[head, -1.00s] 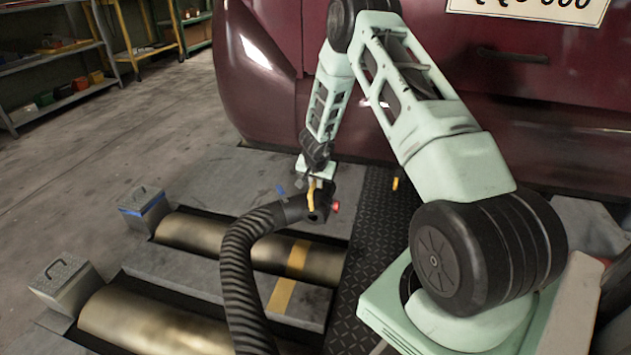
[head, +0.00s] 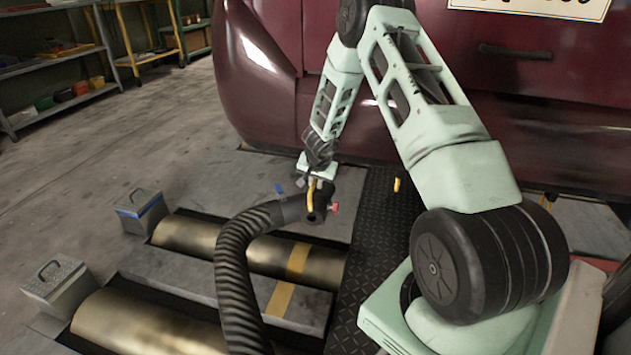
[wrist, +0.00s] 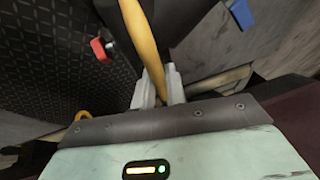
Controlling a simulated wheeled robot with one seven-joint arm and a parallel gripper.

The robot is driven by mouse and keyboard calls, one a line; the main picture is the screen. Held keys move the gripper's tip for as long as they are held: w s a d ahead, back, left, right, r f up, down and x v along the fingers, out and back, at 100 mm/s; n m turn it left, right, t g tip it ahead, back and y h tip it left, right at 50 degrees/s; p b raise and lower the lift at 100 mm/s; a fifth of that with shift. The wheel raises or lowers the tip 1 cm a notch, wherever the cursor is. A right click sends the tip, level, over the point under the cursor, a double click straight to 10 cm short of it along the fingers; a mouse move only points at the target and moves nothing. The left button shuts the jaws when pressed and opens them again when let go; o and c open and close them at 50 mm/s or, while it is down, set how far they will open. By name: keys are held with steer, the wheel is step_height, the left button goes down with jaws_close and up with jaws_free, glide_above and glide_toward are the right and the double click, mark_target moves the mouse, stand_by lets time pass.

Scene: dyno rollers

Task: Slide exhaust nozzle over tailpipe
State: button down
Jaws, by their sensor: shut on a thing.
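My gripper (head: 315,181) is shut on the yellow handle (head: 311,196) of the black exhaust nozzle (head: 291,209). In the wrist view, the two pale fingertips (wrist: 158,88) press on either side of the yellow bar (wrist: 140,38). The nozzle has a red knob (head: 333,208) on its right and a blue tab (head: 279,188) on its left. A ribbed black hose (head: 233,262) curves from it toward the front. The nozzle hangs over the floor just short of the maroon car's (head: 270,90) rear bumper. I cannot make out the tailpipe for certain; a tan tube (wrist: 218,82) shows beside the fingers.
Metal rollers (head: 195,236) lie in the floor below the hose, with grey blocks (head: 57,283) at their left ends. A dark tread-plate strip (head: 375,230) runs right of the nozzle. A small yellow piece (head: 397,184) is near the bumper. Shelves (head: 60,80) stand far left.

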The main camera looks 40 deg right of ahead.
steer(key=shift+r+b, duration=0.1)
steer(key=shift+b, duration=1)
steer(key=shift+w+d+p, duration=0.3)
steer(key=shift+d+p, duration=0.3)
steer(key=shift+p, duration=0.25)
steer(key=shift+w+d+p, duration=0.25)
steer(key=shift+d+p, duration=0.15)
steer(key=shift+p, duration=0.15)
steer(key=shift+w+d+p, duration=0.35)
steer(key=shift+d+p, duration=0.25)
steer(key=shift+p, duration=0.25)
steer(key=shift+w+d+p, duration=0.35)
steer(key=shift+d+p, duration=0.25)
steer(key=shift+p, duration=0.2)
steer(key=shift+w+d+p, duration=0.3)
steer(key=shift+d+p, duration=0.2)
steer(key=shift+p, duration=0.3)
steer(key=shift+w+d+p, duration=0.3)
steer(key=shift+d+p, duration=0.35)
steer(key=shift+p, duration=0.05)
stand_by(0.6)
steer(key=shift+f, duration=0.3)
stand_by(0.7)
